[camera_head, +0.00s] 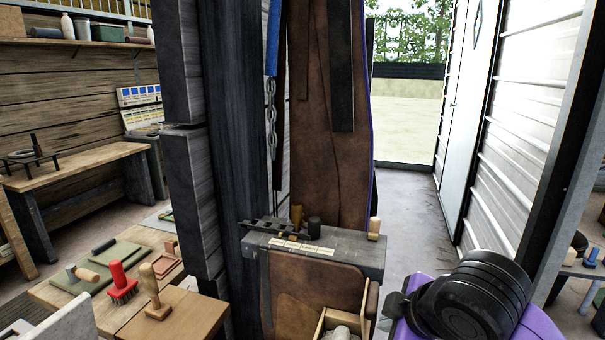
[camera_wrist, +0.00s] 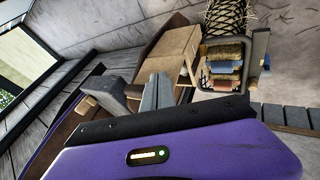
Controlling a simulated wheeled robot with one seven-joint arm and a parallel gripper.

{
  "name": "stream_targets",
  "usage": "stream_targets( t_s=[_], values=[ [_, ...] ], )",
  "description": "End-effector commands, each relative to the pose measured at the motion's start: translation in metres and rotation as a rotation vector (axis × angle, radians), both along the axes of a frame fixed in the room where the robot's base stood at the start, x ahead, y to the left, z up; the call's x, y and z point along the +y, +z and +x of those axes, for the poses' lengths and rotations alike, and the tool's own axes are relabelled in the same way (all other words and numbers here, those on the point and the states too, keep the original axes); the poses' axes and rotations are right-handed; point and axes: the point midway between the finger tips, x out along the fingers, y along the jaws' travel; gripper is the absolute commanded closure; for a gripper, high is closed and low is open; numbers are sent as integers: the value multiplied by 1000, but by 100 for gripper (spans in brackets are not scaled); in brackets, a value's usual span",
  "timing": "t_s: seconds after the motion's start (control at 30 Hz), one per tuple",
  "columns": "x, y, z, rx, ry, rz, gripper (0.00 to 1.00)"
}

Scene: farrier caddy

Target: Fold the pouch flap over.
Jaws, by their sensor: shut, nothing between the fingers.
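In the head view, brown leather (camera_head: 315,278) hangs under the front of the grey shelf (camera_head: 350,250), with a rounded lower piece over it. This looks like the pouch, but I cannot tell which part is its flap. In the wrist view, my gripper (camera_wrist: 157,92) shows as grey fingers, shut and empty. They point past the grey shelf end (camera_wrist: 108,94) toward a wooden box (camera_wrist: 170,58). A brown leather-like strip (camera_wrist: 160,38) lies behind the box. I cannot tell whether the fingertips touch anything. In the head view, my fingertips are not visible.
A leather apron (camera_head: 325,150) and a chain (camera_head: 270,120) hang above the shelf. A wooden peg (camera_head: 374,228) stands at its right end. A dark post (camera_head: 245,130) rises at left. A brush-filled holder (camera_wrist: 225,65) stands beyond my fingers.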

Motion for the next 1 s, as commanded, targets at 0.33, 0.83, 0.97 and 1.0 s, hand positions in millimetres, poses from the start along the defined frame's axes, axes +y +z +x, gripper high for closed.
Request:
stream_targets(
  t_s=[0.33, 0.83, 0.97, 1.0],
  values=[
    [1, 0, 0, 0, 0, 0, 100],
    [14, 3, 5, -1, 1, 0, 100],
    [14, 3, 4, -1, 0, -1, 100],
    [14, 3, 4, -1, 0, -1, 100]
  ],
)
